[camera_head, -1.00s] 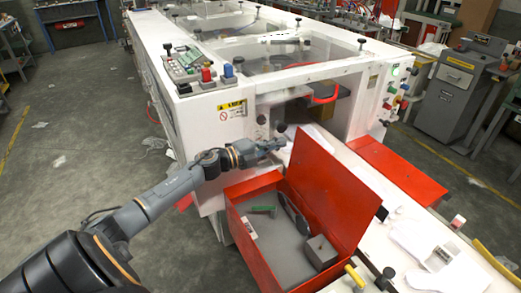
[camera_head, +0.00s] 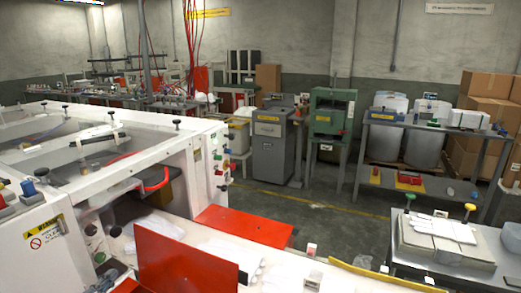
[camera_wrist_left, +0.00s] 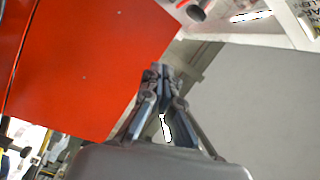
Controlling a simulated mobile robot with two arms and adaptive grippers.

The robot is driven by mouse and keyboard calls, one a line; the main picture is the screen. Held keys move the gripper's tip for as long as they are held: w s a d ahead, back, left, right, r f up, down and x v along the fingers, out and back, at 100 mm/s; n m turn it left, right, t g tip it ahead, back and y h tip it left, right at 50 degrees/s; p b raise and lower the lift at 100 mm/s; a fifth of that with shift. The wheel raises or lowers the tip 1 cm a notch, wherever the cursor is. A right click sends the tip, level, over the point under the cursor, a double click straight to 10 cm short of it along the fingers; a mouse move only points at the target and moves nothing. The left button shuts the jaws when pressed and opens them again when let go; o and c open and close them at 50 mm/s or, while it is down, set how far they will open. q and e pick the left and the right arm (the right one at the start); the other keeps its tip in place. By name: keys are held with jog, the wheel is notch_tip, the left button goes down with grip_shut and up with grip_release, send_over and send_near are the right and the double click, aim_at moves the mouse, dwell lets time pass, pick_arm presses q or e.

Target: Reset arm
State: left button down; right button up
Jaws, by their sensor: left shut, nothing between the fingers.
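My left gripper (camera_wrist_left: 163,75) shows in the left wrist view with its fingers together and nothing between them. A red panel (camera_wrist_left: 90,60) lies on the left of that view, and a plain grey surface (camera_wrist_left: 260,100) fills the right. In the head view only a small part of my left gripper (camera_head: 112,272) shows at the lower left edge, next to the raised red lid (camera_head: 185,262) of the box. The inside of the box is out of the head view. My right gripper is in neither view.
The white machine (camera_head: 60,150) stands at the left, with a red flap (camera_head: 245,226) on its near side. A grey table (camera_head: 450,270) with white sheets is at the lower right. A grey cabinet (camera_head: 272,145) and a green machine (camera_head: 330,120) stand behind open floor (camera_head: 330,212).

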pick_arm(q)
jog(key=s+d+f+n+g+y, duration=0.5)
jog(key=s+d+f+n+g, duration=0.25)
jog(key=s+f+n, duration=0.45)
jog(key=s+d+f+n+g+h, duration=0.1)
jog(key=s+d+g+h, duration=0.15)
jog(key=s+d, duration=0.5)
jog(key=s+d+f+n+g+h, duration=0.15)
jog(key=s+d+g, duration=0.25)
jog(key=s, duration=0.6)
notch_tip(320, 180, down, 28)
jog(key=s+r+m+g, duration=0.1)
jog(key=s+g, duration=0.1)
jog(key=s+a+f, duration=0.3)
jog(key=s+f, duration=1.2)
jog(key=s, duration=0.1)
jog(key=shift+s+f+g+y, duration=0.2)
jog(key=shift+s+g+y, duration=0.05)
jog(key=shift+g+y, duration=0.15)
